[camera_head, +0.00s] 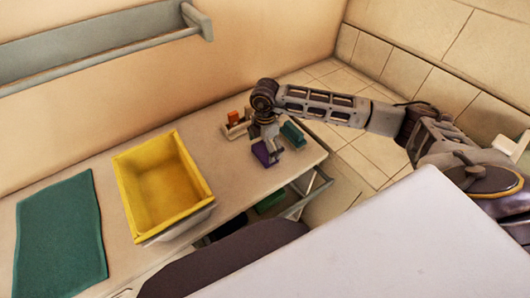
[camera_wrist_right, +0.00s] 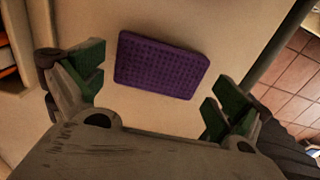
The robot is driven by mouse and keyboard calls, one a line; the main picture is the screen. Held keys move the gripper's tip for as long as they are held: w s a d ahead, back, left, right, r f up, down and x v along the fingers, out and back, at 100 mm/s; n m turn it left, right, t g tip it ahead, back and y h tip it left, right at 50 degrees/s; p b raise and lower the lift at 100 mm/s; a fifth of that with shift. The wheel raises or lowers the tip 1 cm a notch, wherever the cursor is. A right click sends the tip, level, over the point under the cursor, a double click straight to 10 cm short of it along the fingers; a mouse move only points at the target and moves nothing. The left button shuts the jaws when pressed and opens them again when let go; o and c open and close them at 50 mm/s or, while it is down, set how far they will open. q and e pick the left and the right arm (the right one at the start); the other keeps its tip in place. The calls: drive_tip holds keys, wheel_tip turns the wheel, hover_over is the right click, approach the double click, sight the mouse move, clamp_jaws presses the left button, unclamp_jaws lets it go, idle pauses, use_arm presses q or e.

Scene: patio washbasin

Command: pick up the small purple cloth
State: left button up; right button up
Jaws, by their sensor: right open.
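The small purple cloth (camera_head: 264,153) lies flat on the counter near its right end. In the right wrist view the purple cloth (camera_wrist_right: 161,65) is a textured rectangle, fully visible and slightly tilted. My right gripper (camera_head: 270,150) is above the counter at the cloth, pointing down. In the right wrist view its green-padded fingertips (camera_wrist_right: 152,92) are spread wide, with the cloth between and beyond them. The gripper is open and empty. In the head view, the gripper partly covers the cloth. My left gripper is not in view.
A yellow basin (camera_head: 131,190) stands on the counter (camera_head: 222,180), with a teal mat (camera_head: 60,240) to its left. A small holder with an orange item (camera_head: 233,117) is behind the cloth. A wall shelf (camera_head: 100,50) hangs at upper left.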

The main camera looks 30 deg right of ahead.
drive_tip(key=shift+f, duration=1.25)
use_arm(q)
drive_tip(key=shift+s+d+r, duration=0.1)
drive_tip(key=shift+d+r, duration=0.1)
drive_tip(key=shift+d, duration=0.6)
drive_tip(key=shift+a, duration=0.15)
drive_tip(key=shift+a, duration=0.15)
use_arm(e)
drive_tip(key=c, duration=0.6)
